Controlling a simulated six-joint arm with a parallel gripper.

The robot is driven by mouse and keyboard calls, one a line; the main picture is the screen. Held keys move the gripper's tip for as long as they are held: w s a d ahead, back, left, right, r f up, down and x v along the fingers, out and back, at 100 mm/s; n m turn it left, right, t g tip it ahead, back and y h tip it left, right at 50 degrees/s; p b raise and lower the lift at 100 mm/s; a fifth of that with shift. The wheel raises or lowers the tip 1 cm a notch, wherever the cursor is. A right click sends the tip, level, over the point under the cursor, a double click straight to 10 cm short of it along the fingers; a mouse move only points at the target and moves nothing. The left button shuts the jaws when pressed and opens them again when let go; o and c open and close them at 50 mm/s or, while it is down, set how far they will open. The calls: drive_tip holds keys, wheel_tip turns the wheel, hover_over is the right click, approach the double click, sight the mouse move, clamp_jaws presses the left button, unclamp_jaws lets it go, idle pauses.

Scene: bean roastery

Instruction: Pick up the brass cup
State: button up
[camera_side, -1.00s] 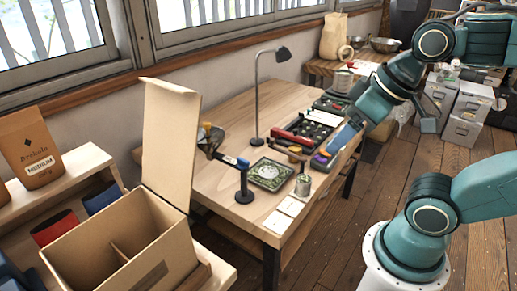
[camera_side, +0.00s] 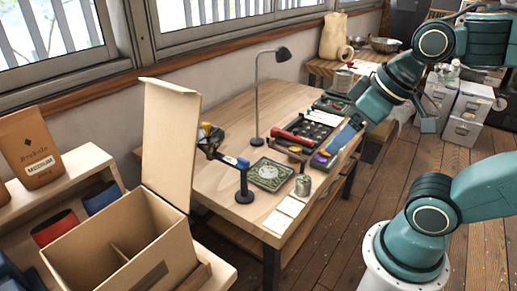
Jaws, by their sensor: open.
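A small round metal cup (camera_side: 303,186) stands upright near the front right of the wooden table. It looks dull grey-green with a pale rim, and I cannot tell for sure that it is the brass cup. My teal arm reaches in from the upper right. My gripper (camera_side: 326,158) is open, low over the right part of the table beside the tool trays, behind the cup and apart from it. Its fingertips are small and hard to make out here. I see nothing held.
A green-patterned square board (camera_side: 270,174) lies left of the cup. A dark stand (camera_side: 244,187) and a desk lamp (camera_side: 257,100) rise from the table. A red-handled tool (camera_side: 293,137) lies by the trays. An open cardboard box (camera_side: 120,245) stands front left. Pale cards (camera_side: 284,214) lie in front.

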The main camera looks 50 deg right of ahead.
drive_tip(key=shift+o, duration=0.3)
drive_tip(key=w+d+f+m+g, duration=0.1)
drive_tip(key=w+d+m+g, duration=0.1)
drive_tip(key=w+d+m, duration=0.7)
drive_tip(key=w+d+m+g, duration=0.15)
drive_tip(key=w+d, duration=0.35)
drive_tip(key=w, duration=0.7)
drive_tip(key=w+d+f+m, duration=0.2)
drive_tip(key=d+f+m, duration=0.1)
drive_tip(key=d+f, duration=0.4)
drive_tip(key=w+d+f+m+g, duration=0.1)
drive_tip(key=w+d+f+m, duration=0.1)
drive_tip(key=d+f+m, duration=0.2)
drive_tip(key=w+d+f+m+g, duration=0.1)
drive_tip(key=w+d+f+m, duration=0.2)
drive_tip(key=d+f, duration=0.7)
drive_tip(key=shift+d+f+m, duration=0.2)
drive_tip(key=shift+d+m, duration=0.15)
drive_tip(key=shift+m, duration=0.1)
drive_tip(key=shift+f, duration=0.1)
